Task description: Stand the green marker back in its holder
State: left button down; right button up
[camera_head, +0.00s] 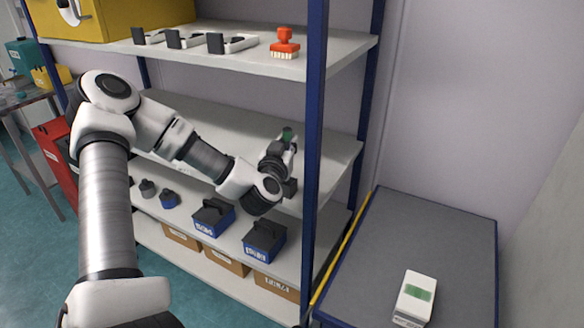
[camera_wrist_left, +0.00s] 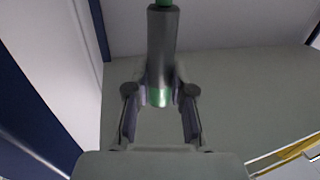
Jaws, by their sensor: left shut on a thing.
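The green marker (camera_wrist_left: 162,45) has a dark grey body with green at both visible ends. In the left wrist view it extends from between my left gripper's fingers (camera_wrist_left: 161,92) toward the top edge, where its far end is cut off. My left gripper (camera_head: 284,158) is shut on the marker, in front of the middle shelf near the blue post; the marker's green end (camera_head: 287,132) shows above it. A white block with a green label (camera_head: 416,292) stands on the grey table at right; I cannot tell whether it is the holder. My right gripper is not in view.
A blue rack post (camera_head: 314,150) stands just right of my left gripper. The grey table (camera_head: 440,235) is mostly clear.

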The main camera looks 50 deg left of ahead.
pick_arm(q)
jog(key=f, duration=0.2)
jog(key=f+b, duration=0.1)
jog(key=f, duration=0.5)
jog(key=shift+s+d+f, duration=0.1)
jog(key=shift+s+d, duration=0.1)
jog(key=shift+s, duration=0.15)
jog(key=shift+s+d+r, duration=0.1)
jog(key=shift+d+r, duration=0.05)
jog(key=shift+r, duration=0.1)
jog(key=shift+f+b, duration=0.15)
jog(key=shift+b, duration=0.15)
jog(key=c, duration=1)
grip_release()
jog(key=shift+f, duration=0.15)
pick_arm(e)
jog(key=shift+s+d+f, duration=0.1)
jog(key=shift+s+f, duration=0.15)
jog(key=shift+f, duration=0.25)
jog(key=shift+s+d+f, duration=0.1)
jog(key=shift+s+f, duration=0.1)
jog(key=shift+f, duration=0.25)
